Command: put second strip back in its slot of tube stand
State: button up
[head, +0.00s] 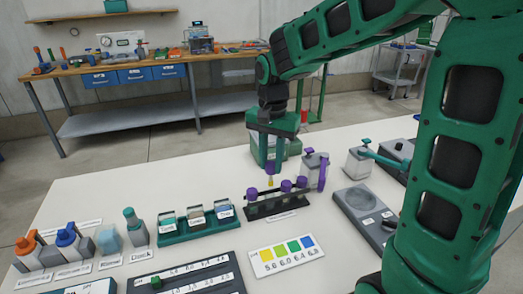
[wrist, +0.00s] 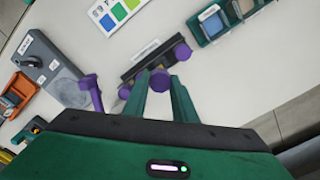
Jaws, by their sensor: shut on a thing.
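My gripper (head: 270,158) is shut on a purple-topped strip (head: 270,181) with a pale yellow lower end. It holds the strip upright above the dark tube stand (head: 265,211), apart from it as far as I can tell. In the wrist view, the strip's round purple top (wrist: 160,82) sits between my green fingers. The stand holds several purple-topped pieces, one at its left end (head: 252,194) and others toward its right (head: 286,186). A gap lies between them, below the held strip. The stand also shows in the wrist view (wrist: 148,62), its slots partly hidden by my fingers.
A grey box with a purple lever (head: 322,172) stands right of the tube stand. A colour chart (head: 282,256) lies in front. A green tray with several small containers (head: 196,224) stands left. A grey plate device (head: 364,205) is farther right. White tabletop is clear between them.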

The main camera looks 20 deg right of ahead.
aim_at(270, 183)
jog(key=shift+w+d, duration=0.1)
jog(key=shift+w, duration=0.25)
jog(key=shift+f, duration=4.25)
jog(key=o, duration=1.1)
jog(key=shift+r, duration=3.5)
